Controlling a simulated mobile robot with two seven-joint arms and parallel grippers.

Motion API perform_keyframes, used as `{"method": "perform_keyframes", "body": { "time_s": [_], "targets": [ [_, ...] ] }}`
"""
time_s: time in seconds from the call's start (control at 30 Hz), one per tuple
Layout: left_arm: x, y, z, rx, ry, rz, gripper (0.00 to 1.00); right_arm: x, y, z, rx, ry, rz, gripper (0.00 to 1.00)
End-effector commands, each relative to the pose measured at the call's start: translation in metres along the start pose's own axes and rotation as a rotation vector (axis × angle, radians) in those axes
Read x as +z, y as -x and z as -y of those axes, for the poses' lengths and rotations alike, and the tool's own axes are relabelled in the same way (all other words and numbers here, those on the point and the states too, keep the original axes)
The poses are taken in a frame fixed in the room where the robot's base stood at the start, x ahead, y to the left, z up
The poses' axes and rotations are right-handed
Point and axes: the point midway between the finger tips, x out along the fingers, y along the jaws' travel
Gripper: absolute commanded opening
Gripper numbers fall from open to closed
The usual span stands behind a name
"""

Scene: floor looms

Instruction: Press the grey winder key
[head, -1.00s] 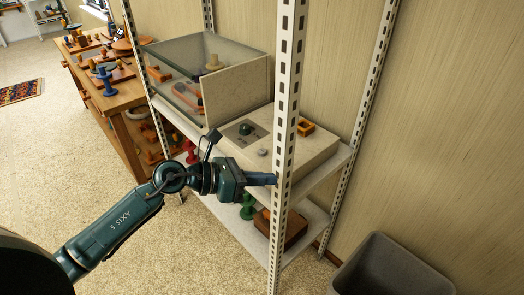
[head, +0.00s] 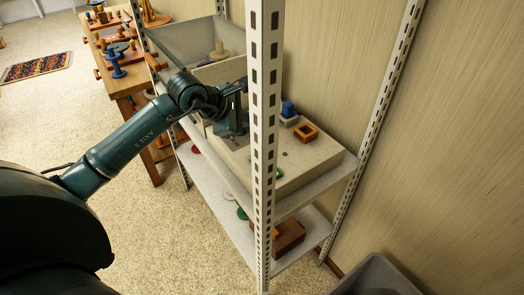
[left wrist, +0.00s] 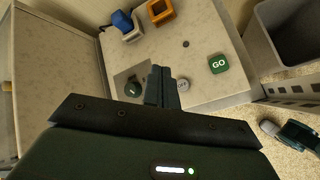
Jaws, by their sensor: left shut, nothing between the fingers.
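A light grey round key (left wrist: 183,86) with faint lettering shows in the left wrist view on a beige box (left wrist: 206,92). It is partly covered by my left gripper (left wrist: 161,70), whose fingers are shut and empty. I cannot tell whether the fingertips touch the key. In the head view my left gripper (head: 230,130) points down over the left part of the box (head: 265,170), and the grey key is hidden there. A green GO key (left wrist: 218,64) and a small dark round spot (left wrist: 186,44) are farther right on the box. My right gripper is not in view.
A dark knob (left wrist: 132,88) sits on a plate left of my fingers. A blue piece (head: 288,108) on a light block and an orange square ring (head: 305,133) stand at the box's back. A slotted post (head: 264,120) rises close to my gripper.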

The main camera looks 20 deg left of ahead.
Motion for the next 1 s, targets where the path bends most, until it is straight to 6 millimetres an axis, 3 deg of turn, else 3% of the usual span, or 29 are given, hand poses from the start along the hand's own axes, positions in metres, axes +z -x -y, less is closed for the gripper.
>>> {"method": "perform_keyframes", "body": {
  "time_s": [0.53,1.0],
  "targets": [
    [-0.004,-0.007,0.005,-0.001,0.002,0.002,0.0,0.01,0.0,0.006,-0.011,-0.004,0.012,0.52],
    [-0.037,-0.051,0.037,0.0,0.001,0.001,0.0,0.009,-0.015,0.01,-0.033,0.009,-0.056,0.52]
  ]
}}
